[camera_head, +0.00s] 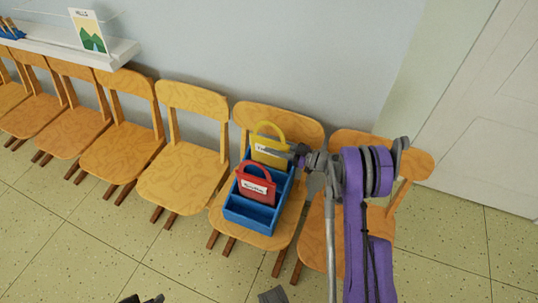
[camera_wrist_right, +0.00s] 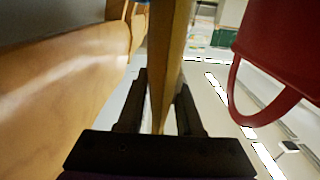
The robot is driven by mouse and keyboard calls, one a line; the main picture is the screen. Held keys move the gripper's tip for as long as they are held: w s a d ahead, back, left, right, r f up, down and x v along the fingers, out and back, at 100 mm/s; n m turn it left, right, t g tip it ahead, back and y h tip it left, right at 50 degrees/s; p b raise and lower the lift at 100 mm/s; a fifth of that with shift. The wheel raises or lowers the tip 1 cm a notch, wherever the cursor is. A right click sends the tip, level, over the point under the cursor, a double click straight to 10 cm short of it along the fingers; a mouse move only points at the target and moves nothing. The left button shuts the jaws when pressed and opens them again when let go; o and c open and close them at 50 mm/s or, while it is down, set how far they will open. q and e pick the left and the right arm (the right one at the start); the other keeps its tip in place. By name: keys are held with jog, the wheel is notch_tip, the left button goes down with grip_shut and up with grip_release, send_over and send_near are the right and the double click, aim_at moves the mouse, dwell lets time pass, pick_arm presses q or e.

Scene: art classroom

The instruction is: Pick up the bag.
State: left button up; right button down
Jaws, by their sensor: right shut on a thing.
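A yellow bag (camera_head: 268,150) with a round handle and a white label stands upright in the rear of a blue divided box (camera_head: 262,215) on a wooden chair. A red bag (camera_head: 256,187) with a white label stands in front of it in the same box. My right gripper (camera_head: 297,151) is at the right side of the yellow bag, shut on it. In the right wrist view the yellow bag (camera_wrist_right: 168,60) shows edge-on between the fingers, and the red bag (camera_wrist_right: 280,60) is to the right, apart from the fingers. Dark parts at the head view's bottom edge are too cut off to identify.
The chair (camera_head: 215,222) holding the box is in a row of wooden chairs along the wall. Another chair (camera_head: 313,240) is under my right arm. A white shelf (camera_head: 60,45) with a picture card (camera_head: 88,32) is at upper left. Tiled floor in front is open.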

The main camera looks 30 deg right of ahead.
aim_at(275, 127)
dwell(0.7)
notch_tip(275, 127, up, 10)
jog(key=shift+p, duration=1.05)
